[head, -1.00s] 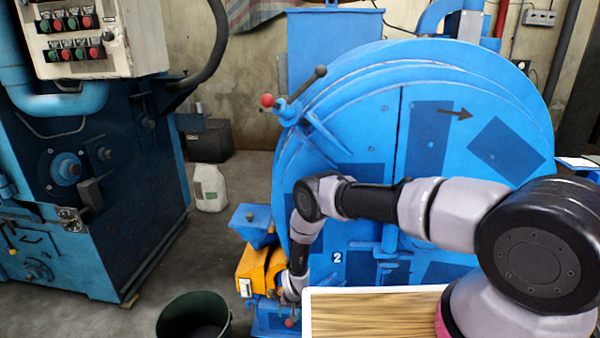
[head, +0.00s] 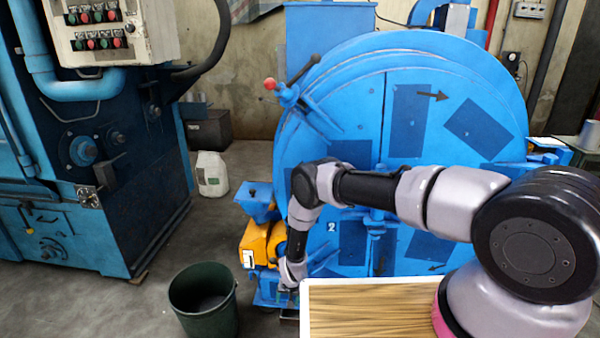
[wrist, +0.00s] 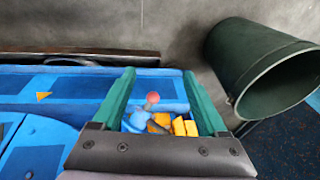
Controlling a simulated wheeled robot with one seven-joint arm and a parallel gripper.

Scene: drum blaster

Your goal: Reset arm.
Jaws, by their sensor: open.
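My gripper (head: 289,296) hangs low in front of the blue drum machine (head: 345,105), beside its yellow part (head: 255,243), with my arm reaching across from the right. In the wrist view my gripper (wrist: 160,76) shows two green fingers spread apart, with nothing held between them. A red ball knob (wrist: 152,98) and yellow parts (wrist: 180,126) show in the gap, seemingly beyond the fingers. In the head view the fingertips are small and partly hidden by the wrist.
A dark green bucket (head: 205,305) stands on the floor left of my gripper; it also shows in the wrist view (wrist: 235,60). A white-rimmed wooden surface (head: 370,310) lies right of the gripper. A blue machine with a control panel (head: 115,30) stands left.

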